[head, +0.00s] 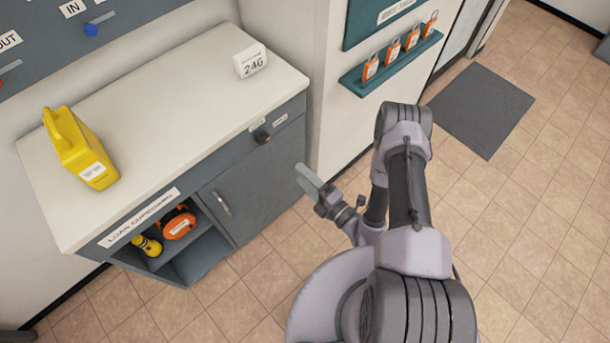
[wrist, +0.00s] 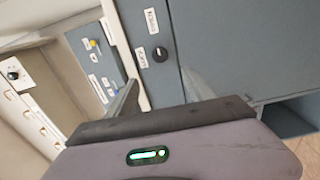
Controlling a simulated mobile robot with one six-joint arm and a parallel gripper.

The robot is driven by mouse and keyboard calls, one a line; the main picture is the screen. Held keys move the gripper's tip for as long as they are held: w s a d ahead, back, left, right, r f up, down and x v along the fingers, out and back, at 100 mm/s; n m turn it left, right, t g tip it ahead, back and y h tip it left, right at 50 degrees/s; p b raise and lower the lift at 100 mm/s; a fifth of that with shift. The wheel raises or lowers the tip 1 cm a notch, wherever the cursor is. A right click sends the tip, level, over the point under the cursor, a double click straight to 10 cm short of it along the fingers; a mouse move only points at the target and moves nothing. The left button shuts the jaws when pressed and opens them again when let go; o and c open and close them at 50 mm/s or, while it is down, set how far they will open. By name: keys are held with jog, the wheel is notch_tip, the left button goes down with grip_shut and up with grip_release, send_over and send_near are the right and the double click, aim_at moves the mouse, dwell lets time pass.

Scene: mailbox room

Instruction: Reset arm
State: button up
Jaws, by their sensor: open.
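My gripper (head: 311,181) is open and empty, held in the air in front of the grey cabinet (head: 255,185), near its right end. In the wrist view its two fingers (wrist: 162,95) stand apart with nothing between them. Beyond them the wrist view shows the cabinet front, with a dark round knob (wrist: 160,54) and two white labels. My arm is bent, with the elbow raised above my base.
A yellow jug (head: 75,150) and a white block marked 246 (head: 250,61) stand on the white countertop (head: 170,110). Orange padlocks (head: 392,54) sit on a teal wall shelf (head: 385,72). The tiled floor at right is clear except for a dark mat (head: 482,108).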

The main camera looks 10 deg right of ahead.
jog(key=shift+s+d, duration=0.1)
jog(key=shift+s, duration=0.1)
jog(key=s+a+r+n+g+y+b, duration=0.1)
jog(key=a+r+n+g+y, duration=0.4)
jog(key=r+n, duration=0.55)
jog(key=s+a+r+n+g+y+b, duration=0.1)
jog(key=s+a+r+n+g+y, duration=0.2)
jog(key=r+n+g, duration=0.55)
jog(key=s+d+r+n+g+h+b, duration=0.1)
jog(key=s+r+n+h, duration=0.45)
jog(key=n, duration=0.35)
jog(key=s+d+r+n+g+h, duration=0.2)
jog(key=s+r+n+h, duration=0.25)
jog(key=s+n, duration=0.35)
jog(key=w+d+r+n+t+h, duration=0.1)
jog(key=d+r+n+t+h, duration=0.4)
jog(key=d+n+t+h, duration=0.1)
jog(key=shift+d+n+t+b, duration=0.45)
jog(key=shift+d+t, duration=0.2)
jog(key=shift+d, duration=0.3)
